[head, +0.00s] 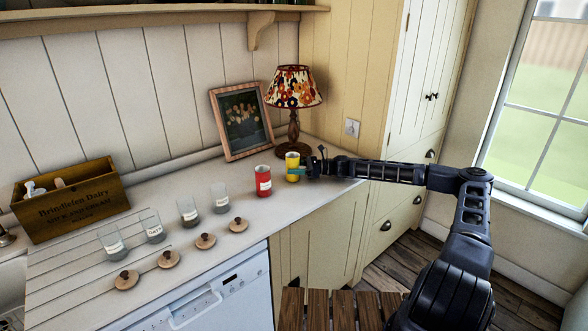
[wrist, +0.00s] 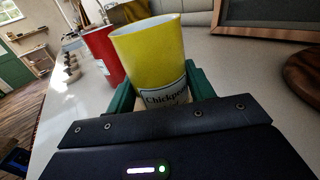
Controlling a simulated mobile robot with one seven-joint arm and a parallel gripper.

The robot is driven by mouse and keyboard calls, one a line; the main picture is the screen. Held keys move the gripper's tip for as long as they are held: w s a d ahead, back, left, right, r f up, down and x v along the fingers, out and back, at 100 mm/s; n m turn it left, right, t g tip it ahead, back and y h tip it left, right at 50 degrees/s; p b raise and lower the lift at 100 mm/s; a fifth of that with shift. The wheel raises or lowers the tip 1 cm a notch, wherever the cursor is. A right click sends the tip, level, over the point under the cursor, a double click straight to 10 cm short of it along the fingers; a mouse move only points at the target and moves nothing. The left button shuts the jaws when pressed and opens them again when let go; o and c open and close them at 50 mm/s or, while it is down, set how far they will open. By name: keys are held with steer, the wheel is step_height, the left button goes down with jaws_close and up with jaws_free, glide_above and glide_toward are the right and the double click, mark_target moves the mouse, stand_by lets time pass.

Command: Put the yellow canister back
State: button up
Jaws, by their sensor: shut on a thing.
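The yellow canister (head: 292,163) is on or just above the white counter, right of the red canister and in front of the lamp. In the wrist view the yellow canister (wrist: 152,58) has an open top and a label reading "Chickpea". My gripper (head: 298,172) reaches in from the right and is shut on the yellow canister. In the wrist view its green fingers (wrist: 160,92) sit on both sides of the canister. The red canister (head: 263,181) stands upright beside it, also showing in the wrist view (wrist: 103,52). I cannot tell whether the yellow canister's base touches the counter.
Several glass jars (head: 189,212) and wooden lids (head: 205,241) are on the counter (head: 75,262) to the left. A wooden crate (head: 70,206) stands at the far left. The lamp (head: 293,130) and picture frame (head: 241,122) are close behind the yellow canister.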

steer(key=o, duration=1.1)
steer(key=shift+f, duration=0.1)
steer(key=shift+d, duration=0.2)
steer(key=d, duration=0.4)
steer(key=w+d, duration=0.1)
steer(key=d, duration=0.6)
steer(key=shift+w+d, duration=0.3)
steer(key=shift+s+a, duration=0.1)
